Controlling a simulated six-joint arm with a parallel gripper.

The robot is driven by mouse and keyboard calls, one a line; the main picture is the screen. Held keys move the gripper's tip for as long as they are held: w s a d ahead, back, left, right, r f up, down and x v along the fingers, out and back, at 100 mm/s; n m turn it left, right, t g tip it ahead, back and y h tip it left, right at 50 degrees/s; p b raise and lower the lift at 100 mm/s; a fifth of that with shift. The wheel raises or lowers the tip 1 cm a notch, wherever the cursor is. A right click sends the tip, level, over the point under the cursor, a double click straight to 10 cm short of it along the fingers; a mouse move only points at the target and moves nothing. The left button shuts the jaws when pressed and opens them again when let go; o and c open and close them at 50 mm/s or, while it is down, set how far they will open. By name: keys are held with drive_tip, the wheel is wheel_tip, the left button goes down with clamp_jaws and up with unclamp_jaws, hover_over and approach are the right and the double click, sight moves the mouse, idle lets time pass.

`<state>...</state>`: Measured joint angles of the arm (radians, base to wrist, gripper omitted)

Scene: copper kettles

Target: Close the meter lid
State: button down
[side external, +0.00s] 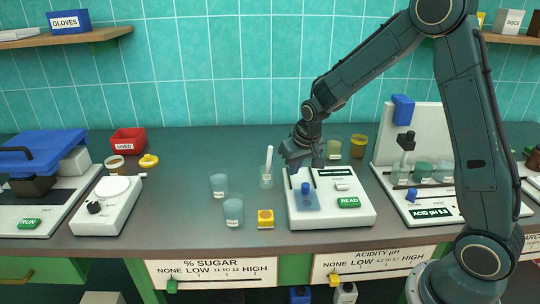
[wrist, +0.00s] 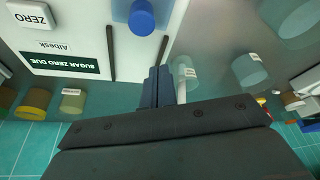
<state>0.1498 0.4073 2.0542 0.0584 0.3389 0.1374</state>
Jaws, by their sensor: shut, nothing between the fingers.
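The meter (side external: 355,209) is a white box with a green READ button and a dark display; in the wrist view the display (wrist: 57,62) reads SUGAR ZERO DUE. A blue-grey plate (side external: 308,204), which looks like its lid, lies on the left part of the top with a round blue knob (side external: 305,187) on it. The knob also shows in the wrist view (wrist: 141,17). Two thin dark rails run back from the plate. My gripper (side external: 303,160) is above the back left of the meter. Its fingers (wrist: 161,72) are together and empty, apart from the knob.
A beaker with a white rod (side external: 266,178) stands close left of the meter. Glass and yellow jars (side external: 358,146) stand behind. The acid pH station (side external: 428,207) is to the right.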

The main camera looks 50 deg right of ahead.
drive_tip(key=d+v, duration=0.1)
drive_tip(key=v, duration=0.7)
drive_tip(key=shift+a+r, duration=0.35)
drive_tip(key=shift+a, duration=0.2)
drive_tip(key=shift+s+r, duration=0.15)
drive_tip(key=s+a+r+n+t, duration=0.1)
drive_tip(key=s+a+r, duration=0.2)
drive_tip(key=s, duration=0.9)
drive_tip(key=s+a+r+n+y, duration=0.1)
drive_tip(key=s+a+r, duration=0.3)
drive_tip(key=s, duration=0.8)
drive_tip(key=shift+s+a+r+n+t, duration=0.2)
drive_tip(key=shift+r+n+t, duration=0.2)
drive_tip(key=shift+r+n, duration=0.45)
